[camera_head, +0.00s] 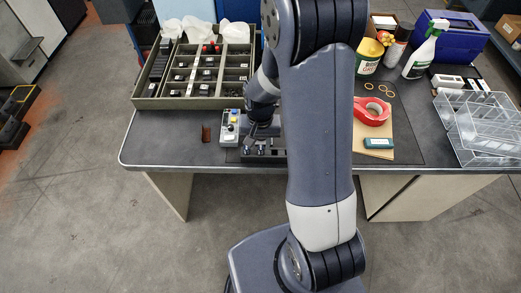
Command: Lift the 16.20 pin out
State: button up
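My gripper (262,133) is pointed down near the front edge of the bench, left of my arm's large links. A dark block (270,155) sits right under or just in front of it, with small dark features on top. I cannot make out a pin or any 16.20 marking at this size. I cannot tell whether the gripper touches anything on the block, or whether its fingers are open or shut. My arm hides the right end of the block and the bench behind it.
A grey control box (229,128) with coloured buttons stands left of my gripper. A divided tray (193,104) is behind it. A small brown piece (206,134) lies left. Red tape (372,112), a spray bottle (424,50) and clear bins (485,130) are right of my arm.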

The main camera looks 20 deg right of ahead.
aim_at(261, 149)
jog(key=shift+d+f, duration=0.1)
jog(key=shift+f, duration=1.5)
grip_shut()
